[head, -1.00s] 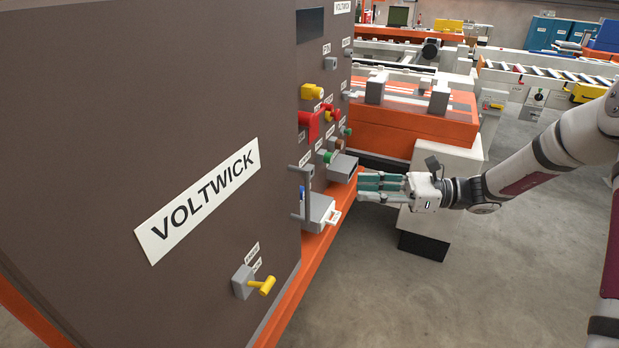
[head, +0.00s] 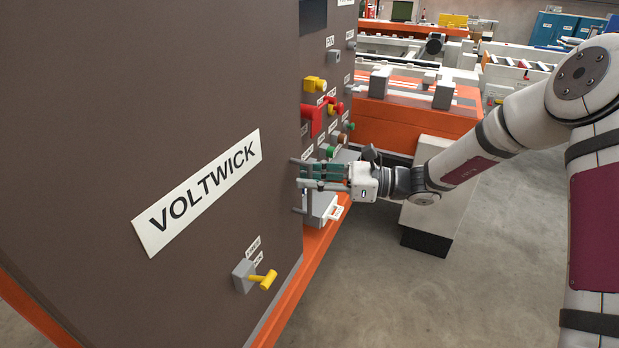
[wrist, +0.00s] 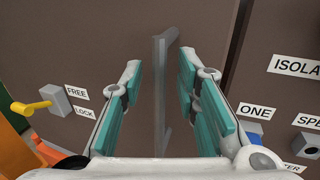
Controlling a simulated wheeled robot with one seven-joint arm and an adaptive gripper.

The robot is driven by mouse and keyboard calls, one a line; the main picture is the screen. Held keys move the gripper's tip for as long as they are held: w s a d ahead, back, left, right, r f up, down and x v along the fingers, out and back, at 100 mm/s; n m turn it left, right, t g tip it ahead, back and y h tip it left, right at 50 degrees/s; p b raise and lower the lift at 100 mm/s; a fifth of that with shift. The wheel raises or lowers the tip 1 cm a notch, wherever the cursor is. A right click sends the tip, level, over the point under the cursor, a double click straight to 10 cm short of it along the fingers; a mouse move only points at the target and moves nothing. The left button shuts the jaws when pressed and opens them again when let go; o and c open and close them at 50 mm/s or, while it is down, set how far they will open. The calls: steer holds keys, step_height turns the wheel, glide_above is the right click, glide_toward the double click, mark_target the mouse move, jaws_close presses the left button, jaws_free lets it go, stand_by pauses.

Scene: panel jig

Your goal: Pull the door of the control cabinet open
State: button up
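The brown door (head: 120,100) of the control cabinet carries a VOLTWICK plate and appears closed; in the wrist view a dark seam runs along its edge. Its grey upright bar handle (wrist: 164,85) stands between the teal fingers of my gripper (wrist: 160,72). The fingers are open, with a gap visible on each side of the bar. In the head view my gripper (head: 304,172) is at the handle and hides most of it. A yellow latch lever (head: 264,279) on a grey block sits low on the door, beside labels FREE and LOCK (wrist: 84,112); which one it is set to is unclear.
The panel right of the door holds a red handle (head: 316,116), a yellow knob (head: 315,84) and several small switches. A grey box (head: 321,208) juts out just below my gripper. An orange bench (head: 400,125) stands behind. The floor in front is clear.

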steer(key=shift+a, duration=0.25)
jaws_close()
